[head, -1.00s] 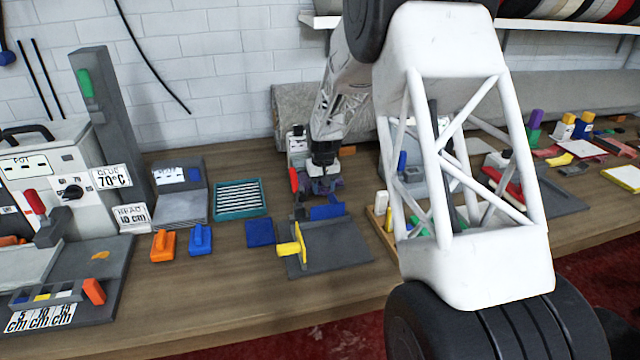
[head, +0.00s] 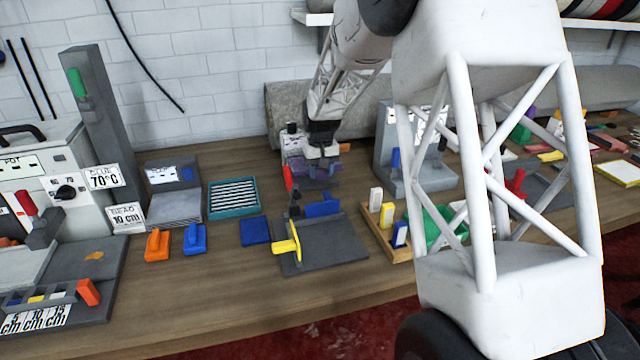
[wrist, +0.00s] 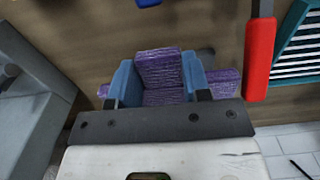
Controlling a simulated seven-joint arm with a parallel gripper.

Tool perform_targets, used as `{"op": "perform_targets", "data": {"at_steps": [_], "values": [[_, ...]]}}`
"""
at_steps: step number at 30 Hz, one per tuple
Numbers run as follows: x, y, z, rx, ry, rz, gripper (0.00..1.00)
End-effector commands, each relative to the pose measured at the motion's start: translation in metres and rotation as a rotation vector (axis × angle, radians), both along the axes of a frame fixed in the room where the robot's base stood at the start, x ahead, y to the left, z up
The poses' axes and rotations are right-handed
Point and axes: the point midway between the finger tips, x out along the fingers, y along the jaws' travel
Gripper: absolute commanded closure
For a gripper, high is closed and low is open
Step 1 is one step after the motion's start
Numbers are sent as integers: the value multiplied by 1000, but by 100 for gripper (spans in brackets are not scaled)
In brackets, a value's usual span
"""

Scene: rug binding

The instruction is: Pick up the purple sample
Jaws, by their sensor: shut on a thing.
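The purple sample (wrist: 161,68) is a ribbed purple piece between the two blue fingers of my gripper (wrist: 160,78) in the wrist view. My gripper is shut on it. More purple ribbed material (wrist: 224,82) shows outside the right finger, and a small bit outside the left one; I cannot tell whether it is the same piece. In the head view my gripper (head: 321,166) is at the back of the bench, beyond the grey plate with the yellow handle. Only a little purple (head: 308,170) shows there, partly hidden by the gripper.
A red handle (head: 288,178) stands close left of my gripper. A teal tray (head: 233,216) with striped contents is further left. The grey plate (head: 335,246) with a yellow handle (head: 288,247) is in front. A wooden rack (head: 371,228) with coloured blocks is to the right.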

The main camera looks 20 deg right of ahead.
Motion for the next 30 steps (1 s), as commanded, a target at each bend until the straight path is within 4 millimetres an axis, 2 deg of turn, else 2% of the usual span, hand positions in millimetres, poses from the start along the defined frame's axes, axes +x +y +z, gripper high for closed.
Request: {"op": "perform_targets", "data": {"at_steps": [1, 6, 12, 18, 30], "values": [[1, 0, 12, 0, -3, 0, 80], [0, 0, 42, 0, -1, 0, 80], [0, 0, 65, 0, -1, 0, 80], [0, 0, 74, 0, 0, 0, 80], [0, 0, 74, 0, 0, 0, 80]]}}
